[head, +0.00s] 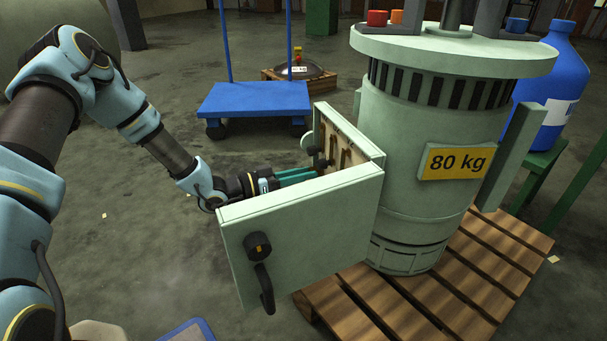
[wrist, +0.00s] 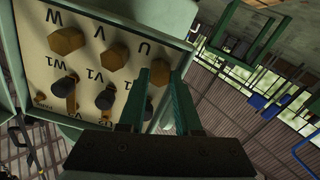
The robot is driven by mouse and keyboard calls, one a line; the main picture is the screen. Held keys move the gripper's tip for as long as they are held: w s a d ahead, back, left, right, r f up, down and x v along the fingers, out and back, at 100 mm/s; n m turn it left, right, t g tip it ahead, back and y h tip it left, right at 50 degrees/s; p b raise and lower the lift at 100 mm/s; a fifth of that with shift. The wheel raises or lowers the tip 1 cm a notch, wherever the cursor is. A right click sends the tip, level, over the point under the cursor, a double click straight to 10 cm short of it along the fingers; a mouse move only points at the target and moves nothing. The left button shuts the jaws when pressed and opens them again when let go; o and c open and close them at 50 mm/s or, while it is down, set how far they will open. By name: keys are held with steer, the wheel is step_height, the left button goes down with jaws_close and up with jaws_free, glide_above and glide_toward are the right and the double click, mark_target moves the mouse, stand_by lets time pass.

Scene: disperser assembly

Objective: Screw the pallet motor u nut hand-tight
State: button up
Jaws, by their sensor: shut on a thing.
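The green motor (head: 425,150) with an "80 kg" label stands on the pallet. Its terminal box has an open door (head: 300,225) in front. My gripper (head: 316,173) reaches into the box from the left, behind the door. In the wrist view the terminal board (wrist: 95,52) carries brass nuts beside the letters W, V and U. My gripper's teal fingers (wrist: 160,74) stand on either side of the brass U nut (wrist: 158,70) and are shut on it. The fingers hide part of the nut and the U1 post. Its thread is hidden.
The W nut (wrist: 67,40) and V nut (wrist: 112,57) are beside the U nut. Dark posts, including V1 (wrist: 106,98), lie below. The box door, with a black handle (head: 265,288), stands close to my gripper. A blue cart (head: 255,98) is behind; the floor at left is open.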

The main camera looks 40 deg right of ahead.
jaws_close()
steer(key=shift+m, duration=0.3)
steer(key=shift+f+m+b, duration=0.15)
steer(key=shift+m+b, duration=3.4)
steer(key=shift+m, duration=8.05)
steer(key=shift+a, duration=0.1)
steer(key=o, duration=0.6)
jaws_free()
